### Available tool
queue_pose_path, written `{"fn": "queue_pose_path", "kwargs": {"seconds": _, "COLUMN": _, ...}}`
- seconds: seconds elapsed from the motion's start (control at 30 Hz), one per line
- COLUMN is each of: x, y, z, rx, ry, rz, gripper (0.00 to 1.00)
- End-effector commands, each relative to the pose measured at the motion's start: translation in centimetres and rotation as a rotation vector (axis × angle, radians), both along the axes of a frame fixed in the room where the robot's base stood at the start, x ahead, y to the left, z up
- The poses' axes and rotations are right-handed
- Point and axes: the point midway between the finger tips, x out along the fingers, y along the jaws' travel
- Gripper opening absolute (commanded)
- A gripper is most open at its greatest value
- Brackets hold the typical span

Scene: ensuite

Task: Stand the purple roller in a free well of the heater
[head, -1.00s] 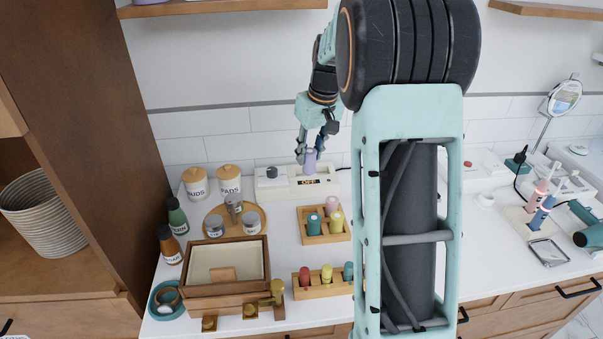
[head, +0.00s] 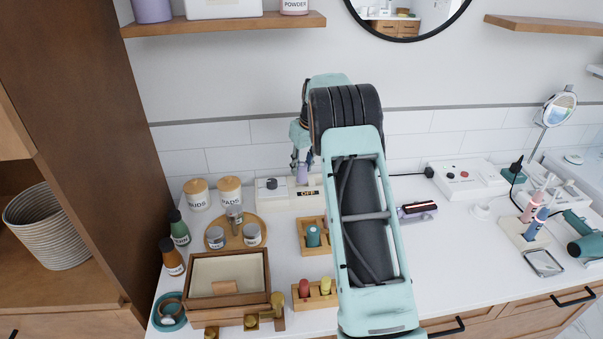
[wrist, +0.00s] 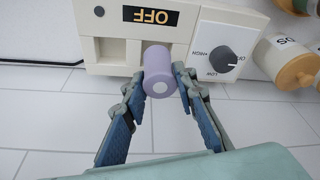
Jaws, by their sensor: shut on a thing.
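The purple roller (wrist: 158,74) is held between the two fingertips of my gripper (wrist: 160,76). It also shows in the head view (head: 302,174), above the back part of the heater. My gripper (head: 300,166) is shut on it. The heater is a cream box (head: 285,201), also in the wrist view (wrist: 110,70), with a dial and a display reading OFF. In the wrist view, the roller overlaps one well, and an empty well shows to its left. The roller hides part of its well; I cannot tell whether its lower end is inside.
A wooden rack with a teal roller (head: 313,236) stands in front of the heater. Another rack holds red (head: 304,288) and yellow rollers. Jars (head: 230,193) and a round tray stand left. My arm hides part of the counter. A white box (head: 463,178) is at right.

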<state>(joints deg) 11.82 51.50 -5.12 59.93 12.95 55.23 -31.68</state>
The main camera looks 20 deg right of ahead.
Motion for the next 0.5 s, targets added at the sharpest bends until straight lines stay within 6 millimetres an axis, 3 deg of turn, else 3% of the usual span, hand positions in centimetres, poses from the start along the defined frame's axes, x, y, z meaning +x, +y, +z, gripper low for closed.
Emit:
{"fn": "queue_pose_path", "kwargs": {"seconds": 0.2, "x": 0.7, "y": -0.1, "z": -0.9, "rx": 0.000, "ry": 0.000, "rz": 0.000, "gripper": 0.02}}
{"fn": "queue_pose_path", "kwargs": {"seconds": 0.4, "x": 0.6, "y": -0.1, "z": -3.7, "rx": 0.000, "ry": 0.001, "rz": 0.001, "gripper": 0.02}}
{"fn": "queue_pose_path", "kwargs": {"seconds": 0.5, "x": 0.7, "y": -0.1, "z": -3.9, "rx": 0.000, "ry": -0.001, "rz": 0.001, "gripper": 0.02}}
